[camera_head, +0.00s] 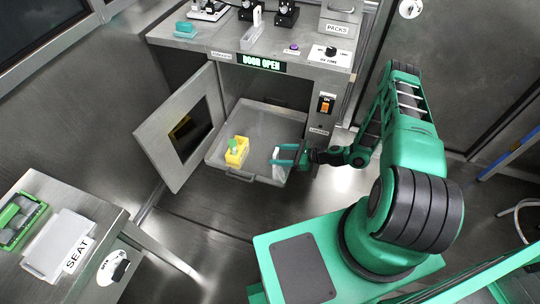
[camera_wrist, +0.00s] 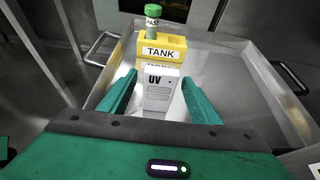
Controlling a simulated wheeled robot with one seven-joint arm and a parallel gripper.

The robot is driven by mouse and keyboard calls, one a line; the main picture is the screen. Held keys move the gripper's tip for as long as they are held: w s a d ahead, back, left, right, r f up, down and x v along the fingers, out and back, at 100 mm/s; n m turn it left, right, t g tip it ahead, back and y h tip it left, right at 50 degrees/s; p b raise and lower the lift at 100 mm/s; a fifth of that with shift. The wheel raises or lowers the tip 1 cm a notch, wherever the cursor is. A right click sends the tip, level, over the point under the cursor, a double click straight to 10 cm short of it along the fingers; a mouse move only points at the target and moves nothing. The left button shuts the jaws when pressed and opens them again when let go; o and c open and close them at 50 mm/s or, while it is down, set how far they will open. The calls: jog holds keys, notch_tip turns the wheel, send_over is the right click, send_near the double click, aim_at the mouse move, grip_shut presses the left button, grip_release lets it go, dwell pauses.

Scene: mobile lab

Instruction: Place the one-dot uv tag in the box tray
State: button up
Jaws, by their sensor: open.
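The white UV tag (camera_wrist: 160,94) stands upright on the floor of the box tray (camera_wrist: 222,72). Its face reads UV with small dark marks; I cannot count the dots surely. In the head view the tag (camera_head: 276,155) is a small white piece near the right side of the pulled-out tray (camera_head: 272,120). My gripper (camera_wrist: 158,79) is open, with one finger on each side of the tag. I cannot tell whether the fingers touch it. In the head view my gripper (camera_head: 281,154) reaches over the tray's right side.
A yellow TANK holder (camera_wrist: 163,48) with a green-capped vial (camera_wrist: 153,20) stands in the tray behind the tag. The box door (camera_head: 176,128) hangs open at left, below a DOOR OPEN sign (camera_head: 262,62). A side table (camera_head: 100,215) with a SEAT piece stands at lower left.

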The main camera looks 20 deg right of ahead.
jog(key=v, duration=0.6)
jog(key=shift+s+d, duration=0.15)
jog(key=shift+s, duration=0.05)
jog(key=shift+w+d+r+n, duration=0.1)
jog(key=shift+d+r+n, duration=0.05)
jog(key=shift+r+n, duration=0.2)
jog(key=s+d+r+n+g+h, duration=0.25)
jog(key=r+n, duration=0.25)
jog(key=r, duration=0.5)
jog(key=s+d+r+n+g+h, duration=0.2)
jog(key=s+d+r+n, duration=0.15)
jog(key=r, duration=0.65)
jog(key=s+d+r+n+g+h, duration=0.25)
jog(key=d+r+n, duration=0.2)
jog(key=r, duration=0.45)
jog(key=s+r+n+h, duration=0.3)
jog(key=s+r+n, duration=0.2)
jog(key=s+r, duration=1.5)
jog(key=s, duration=0.3)
jog(key=shift+g+h, duration=0.3)
jog(key=shift+g, duration=0.1)
jog(key=shift+s, duration=0.15)
